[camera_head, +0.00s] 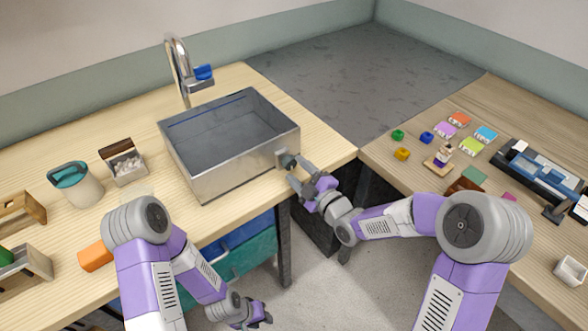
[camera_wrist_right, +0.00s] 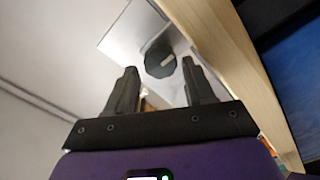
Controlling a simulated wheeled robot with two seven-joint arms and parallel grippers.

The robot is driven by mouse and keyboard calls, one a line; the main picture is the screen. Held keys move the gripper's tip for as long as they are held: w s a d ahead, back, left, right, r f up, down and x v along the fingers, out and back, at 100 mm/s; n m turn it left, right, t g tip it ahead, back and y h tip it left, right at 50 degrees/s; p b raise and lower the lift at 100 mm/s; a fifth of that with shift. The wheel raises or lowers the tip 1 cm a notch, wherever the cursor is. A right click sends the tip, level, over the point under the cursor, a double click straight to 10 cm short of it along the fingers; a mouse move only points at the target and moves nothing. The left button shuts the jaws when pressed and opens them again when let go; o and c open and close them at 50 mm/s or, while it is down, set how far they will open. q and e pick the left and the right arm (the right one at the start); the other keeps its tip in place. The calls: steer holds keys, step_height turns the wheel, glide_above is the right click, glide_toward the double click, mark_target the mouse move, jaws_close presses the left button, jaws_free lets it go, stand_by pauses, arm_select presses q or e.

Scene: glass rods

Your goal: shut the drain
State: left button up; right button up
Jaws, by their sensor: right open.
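A metal sink basin (camera_head: 232,160) stands on the wooden counter. A dark round drain knob (camera_head: 287,160) sits on a light plate at the right end of its front wall. In the right wrist view the knob (camera_wrist_right: 159,59) shows a pale slanted mark and lies just beyond the fingertips, between their lines. My right gripper (camera_head: 298,172) is open in front of the knob, and its spread fingers (camera_wrist_right: 162,82) hold nothing. My left gripper (camera_head: 258,314) hangs low, away from the sink, over the floor; its finger gap is unclear. The drain hole is not visible.
A tap with a blue part (camera_head: 203,72) rises behind the basin. A teal-lidded container (camera_head: 78,185), a small box (camera_head: 123,162) and an orange block (camera_head: 95,256) are on the left counter. The right counter holds several coloured pieces and a blue-black device (camera_head: 545,172).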

steer(key=shift+x, duration=1.2)
steer(key=c, duration=0.8)
